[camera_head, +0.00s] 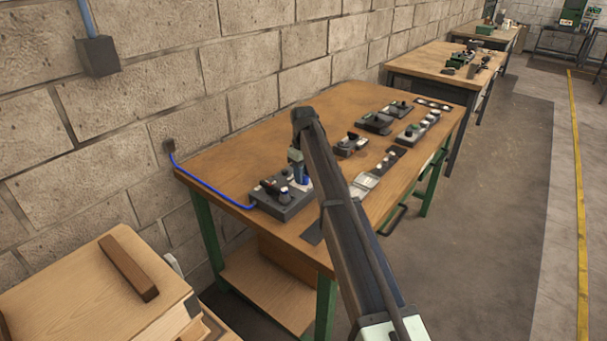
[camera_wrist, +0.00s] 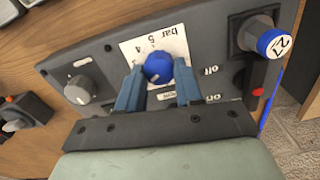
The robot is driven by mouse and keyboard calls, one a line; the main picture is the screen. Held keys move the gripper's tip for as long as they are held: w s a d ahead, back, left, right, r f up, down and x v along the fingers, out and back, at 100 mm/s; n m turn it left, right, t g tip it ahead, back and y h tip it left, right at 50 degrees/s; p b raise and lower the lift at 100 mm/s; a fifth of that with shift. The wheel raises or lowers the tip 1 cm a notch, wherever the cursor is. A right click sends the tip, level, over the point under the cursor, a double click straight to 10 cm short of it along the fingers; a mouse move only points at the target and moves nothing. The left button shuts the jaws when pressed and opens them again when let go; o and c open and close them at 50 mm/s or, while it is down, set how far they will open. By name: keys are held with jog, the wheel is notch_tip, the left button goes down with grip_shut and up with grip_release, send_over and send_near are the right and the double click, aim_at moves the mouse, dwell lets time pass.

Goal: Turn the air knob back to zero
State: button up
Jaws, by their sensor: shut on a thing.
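The air knob (camera_wrist: 157,66) is a round blue knob on a white dial plate (camera_wrist: 176,42) marked "bar" with numbers such as 4 and 5. A pale mark shows on the knob's face. My gripper (camera_wrist: 158,82) is shut on the knob, one blue-grey finger on each side. The rest of the dial scale is hidden behind the fingers and knob. In the head view, my gripper (camera_head: 299,172) points down onto the grey control box (camera_head: 283,206) at the near left part of the workbench.
A grey knob (camera_wrist: 82,89) sits left of the dial. A blue hose (camera_head: 215,192) runs to the wall. Other devices (camera_head: 350,145) stand farther along the workbench (camera_head: 240,150).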

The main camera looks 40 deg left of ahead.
aim_at(304, 177)
jog(key=n, duration=0.6)
jog(key=shift+s+d, duration=0.1)
jog(key=n, duration=0.6)
jog(key=shift+n, duration=0.3)
dwell(0.3)
jog(key=o, duration=1)
jog(key=shift+o, duration=0.2)
notch_tip(304, 177, up, 14)
jog(key=shift+d+f, duration=0.1)
jog(key=shift+f, duration=0.05)
dwell(0.3)
